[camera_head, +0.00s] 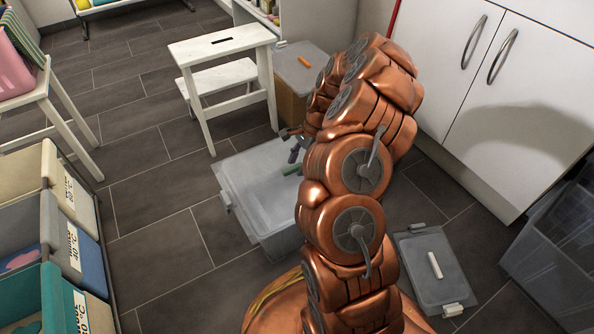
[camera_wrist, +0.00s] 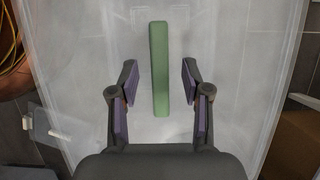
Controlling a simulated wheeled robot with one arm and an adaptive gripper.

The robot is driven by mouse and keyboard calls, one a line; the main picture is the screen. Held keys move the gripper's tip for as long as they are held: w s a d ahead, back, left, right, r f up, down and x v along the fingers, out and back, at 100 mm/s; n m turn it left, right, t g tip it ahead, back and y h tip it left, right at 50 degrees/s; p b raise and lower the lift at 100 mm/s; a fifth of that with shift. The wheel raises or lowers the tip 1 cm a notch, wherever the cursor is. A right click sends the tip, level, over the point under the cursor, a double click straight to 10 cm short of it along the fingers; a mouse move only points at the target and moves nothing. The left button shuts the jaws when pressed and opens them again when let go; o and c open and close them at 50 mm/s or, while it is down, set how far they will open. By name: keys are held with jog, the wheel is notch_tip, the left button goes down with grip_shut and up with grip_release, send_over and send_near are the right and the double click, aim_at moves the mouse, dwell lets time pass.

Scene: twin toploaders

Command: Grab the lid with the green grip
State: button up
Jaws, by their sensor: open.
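The lid with the green grip (camera_head: 248,183) covers a grey translucent box on the floor in the head view. In the wrist view this lid (camera_wrist: 220,40) fills most of the picture. Its green grip (camera_wrist: 160,68) is a straight bar, running up and down between my fingers; in the head view the grip (camera_head: 292,170) shows only partly. My gripper (camera_wrist: 158,80) is open, one finger on each side of the grip, with gaps on both sides. In the head view my gripper (camera_head: 296,146) is above the lid and partly hidden by my arm. Whether the fingers touch the lid, I cannot tell.
A box with an orange grip (camera_head: 305,61) stands behind. A lid with a white grip (camera_head: 435,264) is at the lower right. A white step stool (camera_head: 222,45) stands behind left, laundry bins (camera_head: 72,215) at left, white cabinets (camera_head: 500,80) at right. Floor between is clear.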

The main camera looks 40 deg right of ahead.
dwell(0.3)
jog(key=shift+f, duration=0.1)
jog(key=shift+c, duration=0.5)
grip_shut()
jog(key=shift+f, duration=0.1)
